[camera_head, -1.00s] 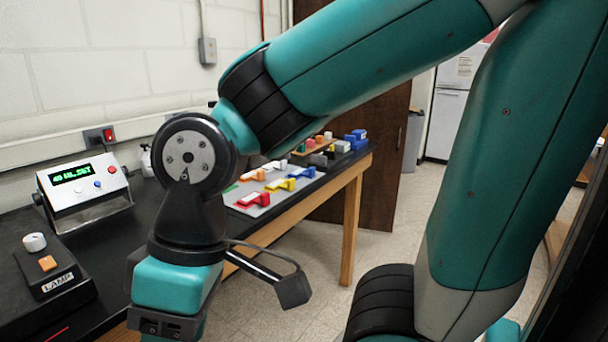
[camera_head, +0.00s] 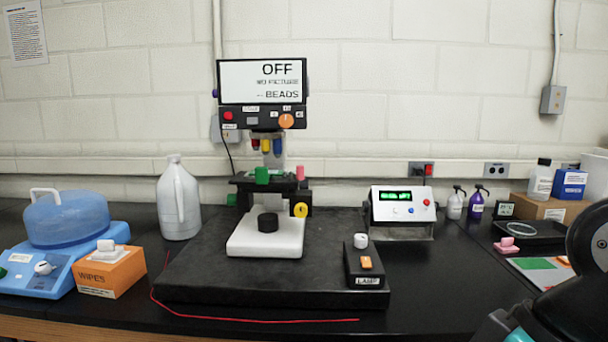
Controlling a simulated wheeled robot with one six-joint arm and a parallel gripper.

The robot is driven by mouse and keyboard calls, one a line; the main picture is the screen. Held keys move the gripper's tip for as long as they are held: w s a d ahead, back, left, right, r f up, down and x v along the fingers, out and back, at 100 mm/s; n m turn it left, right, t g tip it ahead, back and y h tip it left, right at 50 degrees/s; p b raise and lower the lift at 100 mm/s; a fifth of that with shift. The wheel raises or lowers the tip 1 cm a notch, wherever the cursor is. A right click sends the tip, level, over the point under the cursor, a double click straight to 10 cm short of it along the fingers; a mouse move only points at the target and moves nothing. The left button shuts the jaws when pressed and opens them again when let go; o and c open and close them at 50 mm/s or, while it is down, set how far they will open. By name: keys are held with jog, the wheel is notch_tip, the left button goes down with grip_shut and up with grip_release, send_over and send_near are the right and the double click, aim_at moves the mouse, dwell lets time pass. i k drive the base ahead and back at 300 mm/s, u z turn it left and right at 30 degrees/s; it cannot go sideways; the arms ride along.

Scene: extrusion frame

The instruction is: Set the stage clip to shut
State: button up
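A microscope (camera_head: 266,225) with a white base stands on a black slab at the middle of the bench. Its dark stage (camera_head: 243,181) carries a green block (camera_head: 261,175) at the front and a pink piece (camera_head: 300,173) at the right. I cannot tell which small part is the stage clip, or whether it is open or shut. Red, yellow and blue objectives hang above the stage. The screen (camera_head: 262,82) on top reads OFF. Part of my arm shows at the lower right edge, well away from the microscope. My gripper is out of view.
A lamp box (camera_head: 366,263) sits on the slab's right side, with a display unit (camera_head: 402,212) behind it. A white jug (camera_head: 178,199), an orange wipes box (camera_head: 112,271) and a blue domed device (camera_head: 68,220) stand left. A red cord (camera_head: 250,319) runs along the front.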

aim_at(298, 174)
jog(key=k, duration=0.6)
jog(key=u, duration=0.2)
jog(key=i, duration=1.55)
jog(key=z, duration=0.65)
